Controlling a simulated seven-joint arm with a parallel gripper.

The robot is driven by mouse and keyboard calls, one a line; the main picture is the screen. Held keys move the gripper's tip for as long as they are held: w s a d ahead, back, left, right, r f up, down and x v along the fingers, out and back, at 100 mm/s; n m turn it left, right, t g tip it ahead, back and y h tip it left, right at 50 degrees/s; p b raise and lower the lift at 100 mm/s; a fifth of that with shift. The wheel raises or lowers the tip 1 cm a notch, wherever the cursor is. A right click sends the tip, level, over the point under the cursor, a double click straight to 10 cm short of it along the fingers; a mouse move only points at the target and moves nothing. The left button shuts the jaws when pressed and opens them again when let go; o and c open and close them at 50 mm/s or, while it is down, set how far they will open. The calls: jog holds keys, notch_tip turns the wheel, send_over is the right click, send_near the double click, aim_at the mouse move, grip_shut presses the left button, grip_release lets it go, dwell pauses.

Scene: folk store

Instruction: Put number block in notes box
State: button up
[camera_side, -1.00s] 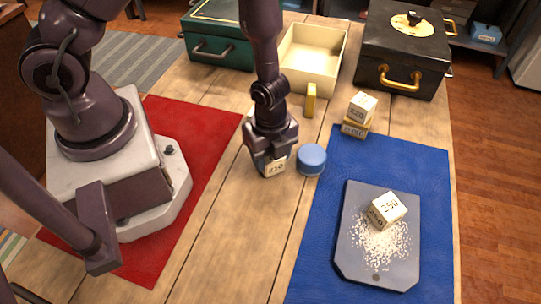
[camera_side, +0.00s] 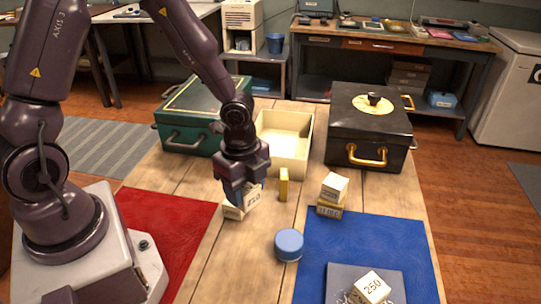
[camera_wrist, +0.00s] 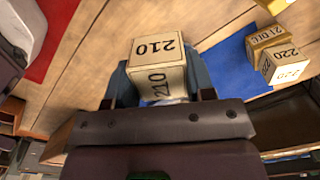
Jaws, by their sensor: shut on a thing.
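My gripper (camera_side: 243,190) is shut on a cream number block (camera_side: 253,199) marked 210. In the wrist view, the block (camera_wrist: 157,68) sits between the fingers with two faces reading 210. In the side view it is left of the yellow piece; its height above the table is hard to judge. An open cream box (camera_side: 285,168) stands just behind and right of my gripper. A green box (camera_side: 195,140) and a black box (camera_side: 370,135) are shut on either side. I cannot read which is the notes box.
A yellow upright piece (camera_side: 284,186) stands before the cream box. A white block (camera_side: 334,186) sits on a tan labelled block (camera_side: 329,211). A 250 block (camera_side: 370,287) is on the grey board (camera_side: 340,275) over the blue mat (camera_side: 325,250).

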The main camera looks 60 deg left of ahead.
jog(key=w+a+r+n, duration=0.2)
jog(key=w+a+n, duration=0.1)
jog(key=a, duration=0.4)
jog(key=w+a+r+n, duration=0.1)
jog(key=w+a+n, duration=0.2)
jog(key=a, duration=0.3)
send_over(277, 152)
jog(key=s+d, duration=0.4)
jog(key=d, duration=0.1)
jog(key=f, duration=0.9)
jog(key=shift+w+a, duration=0.2)
jog(key=shift+w, duration=0.05)
jog(key=shift+w+f, duration=0.2)
jog(key=shift+f, duration=1.65)
jog(key=shift+f, duration=0.1)
jog(key=o, duration=1)
